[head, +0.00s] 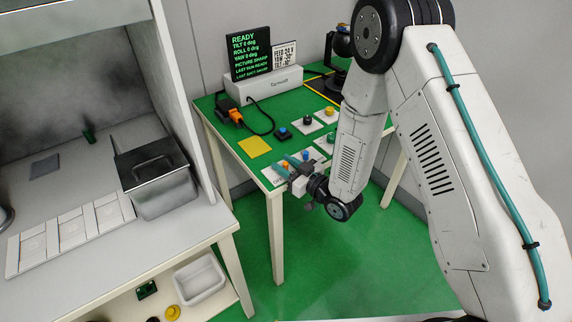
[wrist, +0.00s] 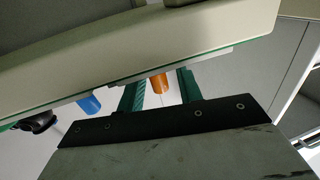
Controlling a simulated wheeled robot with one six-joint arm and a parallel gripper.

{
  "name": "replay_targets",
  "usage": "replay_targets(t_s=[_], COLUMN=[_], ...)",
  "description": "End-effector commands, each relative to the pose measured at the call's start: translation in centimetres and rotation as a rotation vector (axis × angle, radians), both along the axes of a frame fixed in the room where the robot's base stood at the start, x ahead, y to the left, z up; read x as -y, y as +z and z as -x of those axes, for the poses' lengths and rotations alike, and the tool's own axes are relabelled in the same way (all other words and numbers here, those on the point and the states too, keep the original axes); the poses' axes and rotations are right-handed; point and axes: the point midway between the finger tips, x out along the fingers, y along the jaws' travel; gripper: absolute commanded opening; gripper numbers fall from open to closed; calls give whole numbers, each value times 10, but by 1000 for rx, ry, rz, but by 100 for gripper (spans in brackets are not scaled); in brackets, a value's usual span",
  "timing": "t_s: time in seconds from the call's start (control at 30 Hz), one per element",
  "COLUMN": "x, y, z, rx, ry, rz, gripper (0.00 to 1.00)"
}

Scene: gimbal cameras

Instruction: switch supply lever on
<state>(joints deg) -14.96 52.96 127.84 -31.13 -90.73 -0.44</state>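An orange lever-like peg (head: 286,166) and a blue one (head: 305,156) stand on a white plate at the table's near edge. No label on them is readable, so I cannot confirm which is the supply lever. My gripper (head: 289,170) is at this plate, its teal fingers apart. In the wrist view my gripper (wrist: 161,88) is open, with the orange peg (wrist: 160,83) between its two fingers and a visible gap on both sides. The blue peg (wrist: 89,104) is outside, left of the fingers. The head view partly hides the plate behind my gripper.
A display box (head: 250,55) reads READY, with tilt, roll and yaw at 0 deg. A card (head: 285,56) beside it mentions feed, yaw and tilt. Button plates, a yellow square (head: 254,146) and a cabled orange-black device (head: 236,116) share the table. A bench (head: 100,285) stands left.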

Motion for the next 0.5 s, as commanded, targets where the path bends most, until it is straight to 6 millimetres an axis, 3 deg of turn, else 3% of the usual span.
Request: replay_targets(t_s=[0.17,0.3,0.5], x=[0,0,2], y=[0,0,0], z=[0,0,-1], rx=[0,-1,-1], ry=[0,-1,11], rz=[0,1,-1], gripper=[35,0,0])
